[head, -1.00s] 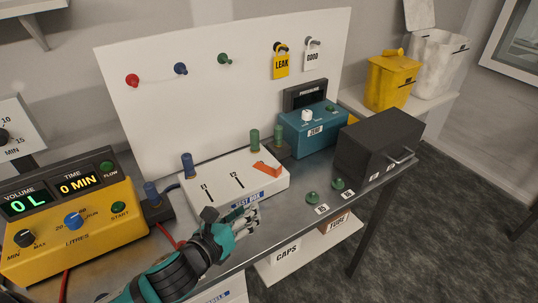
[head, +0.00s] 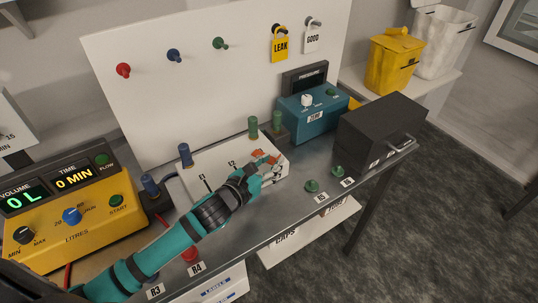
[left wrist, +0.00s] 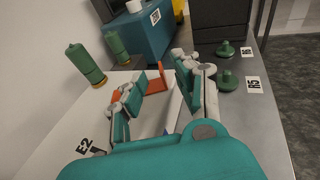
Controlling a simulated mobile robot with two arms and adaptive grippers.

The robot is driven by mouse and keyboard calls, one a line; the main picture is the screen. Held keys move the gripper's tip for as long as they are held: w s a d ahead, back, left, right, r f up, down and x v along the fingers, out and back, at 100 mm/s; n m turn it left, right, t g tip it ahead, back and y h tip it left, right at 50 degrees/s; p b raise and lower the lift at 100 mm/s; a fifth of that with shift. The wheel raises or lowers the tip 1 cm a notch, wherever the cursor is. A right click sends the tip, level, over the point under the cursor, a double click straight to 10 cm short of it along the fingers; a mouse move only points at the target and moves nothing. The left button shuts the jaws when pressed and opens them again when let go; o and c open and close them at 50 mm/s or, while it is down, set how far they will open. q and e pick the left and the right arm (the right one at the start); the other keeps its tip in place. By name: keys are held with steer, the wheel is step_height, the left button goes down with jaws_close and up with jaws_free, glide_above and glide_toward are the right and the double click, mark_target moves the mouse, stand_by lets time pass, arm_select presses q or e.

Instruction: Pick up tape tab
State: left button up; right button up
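The tape tab is an orange-red, bent piece on the white test box (head: 190,180). In the head view the tape tab (head: 266,156) is partly hidden behind my left fingers. In the left wrist view the tape tab (left wrist: 156,79) shows between and just beyond the fingertips, with some orange also by the left finger. My left gripper (head: 268,168) is over the right end of the box. In the left wrist view the left gripper (left wrist: 158,76) has its fingers spread with a gap between them. I cannot tell whether a finger touches the tab. My right gripper is not in view.
Green posts (head: 253,127) stand behind the tab, beside a teal unit (head: 310,118). A dark box with a handle (head: 375,135) is at right. Green plugs (head: 312,186) lie on the bench's right front. A yellow meter (head: 75,215) is at left.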

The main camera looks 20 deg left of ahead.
arm_select(q)
steer(key=shift+w+d, duration=0.25)
steer(key=shift+w, duration=0.4)
steer(key=shift+w+d+f, duration=0.1)
steer(key=shift+w+f, duration=0.1)
steer(key=shift+w, duration=0.1)
steer(key=shift+w+f, duration=0.1)
steer(key=c, duration=0.5)
jaws_close()
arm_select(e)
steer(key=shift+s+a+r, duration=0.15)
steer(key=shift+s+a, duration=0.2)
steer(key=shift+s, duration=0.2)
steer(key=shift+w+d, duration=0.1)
arm_select(q)
steer(key=shift+r, duration=0.2)
